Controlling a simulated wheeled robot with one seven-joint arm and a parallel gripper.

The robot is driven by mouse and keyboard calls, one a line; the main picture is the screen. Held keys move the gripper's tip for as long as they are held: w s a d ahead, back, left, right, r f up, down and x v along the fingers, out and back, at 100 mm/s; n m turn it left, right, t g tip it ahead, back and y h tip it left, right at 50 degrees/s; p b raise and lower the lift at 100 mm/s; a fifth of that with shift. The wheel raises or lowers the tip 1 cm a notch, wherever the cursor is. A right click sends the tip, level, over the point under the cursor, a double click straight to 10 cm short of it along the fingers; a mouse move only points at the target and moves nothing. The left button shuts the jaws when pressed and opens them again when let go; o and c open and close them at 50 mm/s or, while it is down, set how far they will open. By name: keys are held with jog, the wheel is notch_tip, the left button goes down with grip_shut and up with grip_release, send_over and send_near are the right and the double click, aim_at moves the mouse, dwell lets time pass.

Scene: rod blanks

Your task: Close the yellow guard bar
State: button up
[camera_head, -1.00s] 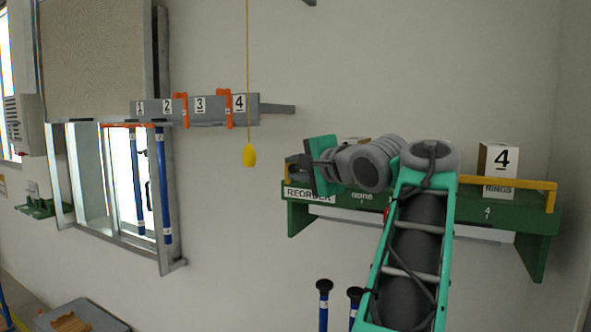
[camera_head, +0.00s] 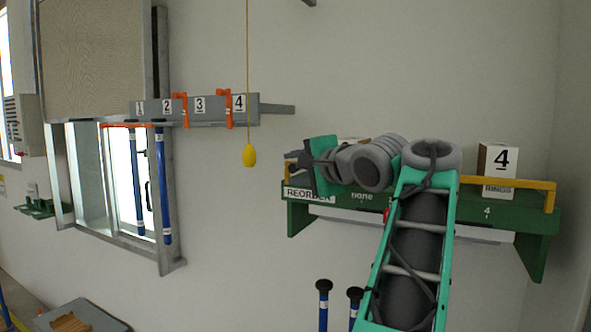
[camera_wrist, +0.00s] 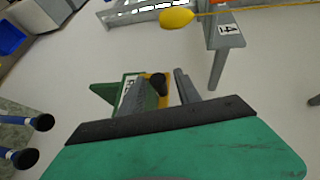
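The yellow guard bar (camera_head: 520,184) runs along the green shelf on the wall. Its right end bends down to the shelf top, and its middle is hidden behind my arm. A short yellow piece shows at the shelf's left end, beside my gripper (camera_head: 298,163). In the wrist view, my gripper (camera_wrist: 172,88) has its two grey fingers apart, with part of the yellow bar (camera_wrist: 165,98) seen between and behind them. I cannot tell whether a finger touches the bar.
A yellow pull-cord knob (camera_head: 249,155) hangs to the left. A grey numbered rack (camera_head: 215,112) with orange clips is on the wall. Two blue rods (camera_head: 323,305) stand below.

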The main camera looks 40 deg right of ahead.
jog(key=v, duration=0.7)
jog(key=shift+s, duration=0.25)
